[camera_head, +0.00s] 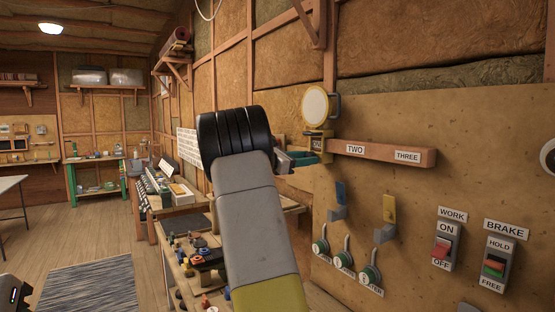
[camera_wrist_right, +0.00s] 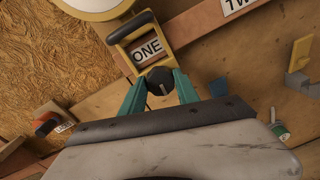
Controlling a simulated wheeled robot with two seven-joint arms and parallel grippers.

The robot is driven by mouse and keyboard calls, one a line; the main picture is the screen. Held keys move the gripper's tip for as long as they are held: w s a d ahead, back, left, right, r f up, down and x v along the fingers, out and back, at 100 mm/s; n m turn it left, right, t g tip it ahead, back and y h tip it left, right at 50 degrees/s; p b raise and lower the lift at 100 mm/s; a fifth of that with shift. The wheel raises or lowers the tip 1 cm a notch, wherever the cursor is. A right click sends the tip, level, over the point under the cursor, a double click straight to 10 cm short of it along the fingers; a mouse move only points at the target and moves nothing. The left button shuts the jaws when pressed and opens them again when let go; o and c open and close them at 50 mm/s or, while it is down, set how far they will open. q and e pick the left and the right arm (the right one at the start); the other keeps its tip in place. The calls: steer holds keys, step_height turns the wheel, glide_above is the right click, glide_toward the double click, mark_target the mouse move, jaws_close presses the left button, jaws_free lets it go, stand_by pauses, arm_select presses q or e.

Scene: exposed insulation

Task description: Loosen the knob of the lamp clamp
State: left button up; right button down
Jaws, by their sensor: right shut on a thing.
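The lamp (camera_head: 316,106) is round with a pale face and a yellow rim. It sits above a yellow clamp (camera_wrist_right: 133,28) fixed on the left end of a wooden rail (camera_head: 380,153), over the label ONE. The clamp's dark knob (camera_wrist_right: 160,76) faces the right wrist camera and carries a light mark. My right gripper (camera_head: 306,158) reaches the clamp from the left in the head view. In the wrist view its teal fingers (camera_wrist_right: 160,86) stand on both sides of the knob, shut on it. In the head view the knob is hidden behind the fingers.
The rail has labels TWO and THREE, with clear rail there. Below it are blue (camera_head: 338,203) and yellow (camera_head: 389,210) hooked pieces, several green round fittings, and WORK (camera_head: 446,240) and BRAKE (camera_head: 495,264) switches. A cluttered bench (camera_head: 185,262) stands at lower left.

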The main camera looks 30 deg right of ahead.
steer(key=shift+f+n, duration=0.1)
steer(key=shift+n, duration=0.4)
steer(key=c, duration=0.9)
jaws_free()
steer(key=a, duration=0.8)
steer(key=shift+s, duration=0.1)
